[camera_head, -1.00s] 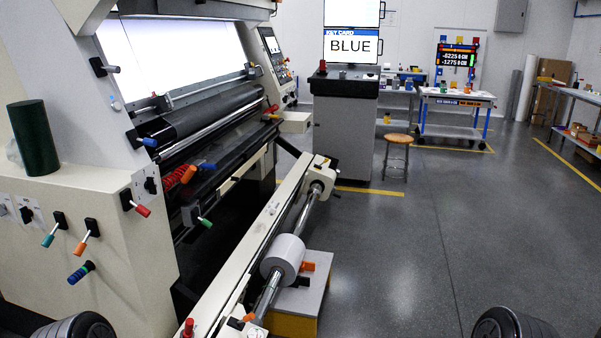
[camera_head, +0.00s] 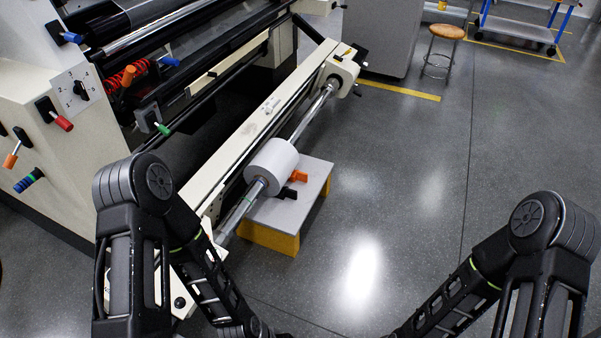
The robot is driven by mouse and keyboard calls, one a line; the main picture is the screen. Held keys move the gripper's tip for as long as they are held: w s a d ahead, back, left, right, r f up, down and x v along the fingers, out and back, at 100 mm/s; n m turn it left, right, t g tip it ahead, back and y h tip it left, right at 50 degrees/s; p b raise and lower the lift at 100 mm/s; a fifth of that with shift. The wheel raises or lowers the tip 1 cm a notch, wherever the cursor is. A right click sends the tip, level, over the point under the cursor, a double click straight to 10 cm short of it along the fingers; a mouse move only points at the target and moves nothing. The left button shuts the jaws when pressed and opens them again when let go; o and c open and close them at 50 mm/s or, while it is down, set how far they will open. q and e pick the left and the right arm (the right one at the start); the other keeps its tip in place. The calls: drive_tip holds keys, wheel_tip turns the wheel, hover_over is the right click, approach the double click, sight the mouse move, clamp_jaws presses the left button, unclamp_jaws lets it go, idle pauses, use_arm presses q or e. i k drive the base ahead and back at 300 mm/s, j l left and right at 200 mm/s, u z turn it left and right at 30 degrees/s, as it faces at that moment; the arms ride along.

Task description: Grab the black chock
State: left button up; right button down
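A small black chock (camera_head: 287,193) lies on the grey top of a low platform (camera_head: 312,185) with yellow sides, just right of a white roll on a metal shaft. An orange chock (camera_head: 298,175) lies right behind it on the same platform. Both of my arms reach down past the bottom edge of the head view. Neither gripper shows, so I cannot see their fingers. Neither visible arm part touches the black chock.
The white roll (camera_head: 271,165) and its shaft (camera_head: 312,116) run along the machine's cream beam (camera_head: 262,118), left of the platform. A wooden-topped stool (camera_head: 446,32) stands at the back. Grey floor (camera_head: 400,180) right of the platform is clear.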

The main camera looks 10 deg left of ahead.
sight(285, 192)
drive_tip(key=i+l, duration=0.45)
drive_tip(key=i, duration=0.2)
drive_tip(key=i+l, duration=0.45)
drive_tip(key=i, duration=0.2)
drive_tip(key=i+l, duration=0.5)
drive_tip(key=i+j, duration=0.1)
drive_tip(key=i, duration=0.15)
drive_tip(key=j, duration=0.3)
drive_tip(key=i+j, duration=0.1)
drive_tip(key=j, duration=0.2)
